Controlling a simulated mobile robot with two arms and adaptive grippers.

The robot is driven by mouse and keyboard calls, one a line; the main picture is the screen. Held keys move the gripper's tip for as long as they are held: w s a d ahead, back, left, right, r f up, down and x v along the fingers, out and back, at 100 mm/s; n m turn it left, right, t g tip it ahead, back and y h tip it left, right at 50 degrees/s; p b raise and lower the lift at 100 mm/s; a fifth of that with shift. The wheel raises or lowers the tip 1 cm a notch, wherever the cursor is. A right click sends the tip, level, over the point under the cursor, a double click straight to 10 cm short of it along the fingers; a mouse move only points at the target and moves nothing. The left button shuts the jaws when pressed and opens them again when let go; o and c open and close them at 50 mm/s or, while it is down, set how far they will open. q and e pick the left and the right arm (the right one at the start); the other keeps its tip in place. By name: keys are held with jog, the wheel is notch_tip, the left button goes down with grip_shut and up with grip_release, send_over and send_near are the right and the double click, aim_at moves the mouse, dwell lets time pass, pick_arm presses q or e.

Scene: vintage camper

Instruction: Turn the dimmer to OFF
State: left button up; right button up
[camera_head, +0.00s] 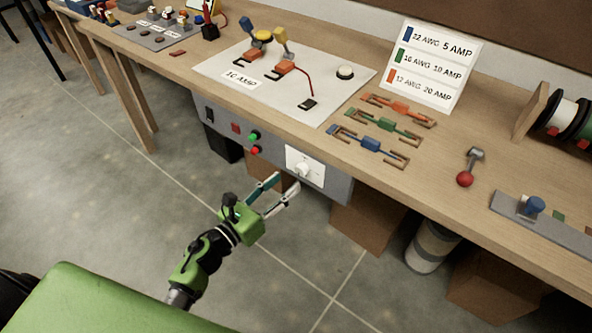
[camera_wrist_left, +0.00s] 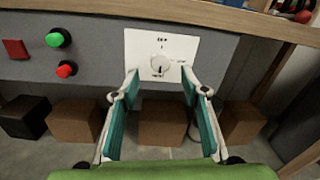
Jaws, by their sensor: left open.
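The dimmer is a white plate (camera_head: 314,162) with a round white knob (camera_head: 302,170) on the grey panel (camera_head: 342,187) under the bench's front edge. In the left wrist view the dimmer knob (camera_wrist_left: 160,65) sits centred on its plate (camera_wrist_left: 187,44), with small lettering above and a dark mark low on the knob. My left gripper (camera_head: 287,184) is open and just in front of the plate, a little below the knob. In the left wrist view its fingers (camera_wrist_left: 160,88) stand apart on either side below the knob, with nothing between them. My right gripper is not in view.
Green (camera_wrist_left: 59,38) and red (camera_wrist_left: 67,69) buttons and a red square (camera_wrist_left: 15,49) sit left of the dimmer. The wooden benchtop (camera_head: 440,165) overhangs the panel. Brown boxes (camera_head: 362,226) and a striped cylinder (camera_head: 432,247) stand below. The floor in front is clear.

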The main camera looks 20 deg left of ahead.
aim_at(299, 172)
pick_arm(q)
jog(key=x, duration=0.6)
jog(key=shift+p, duration=0.35)
jog(key=c, duration=1.1)
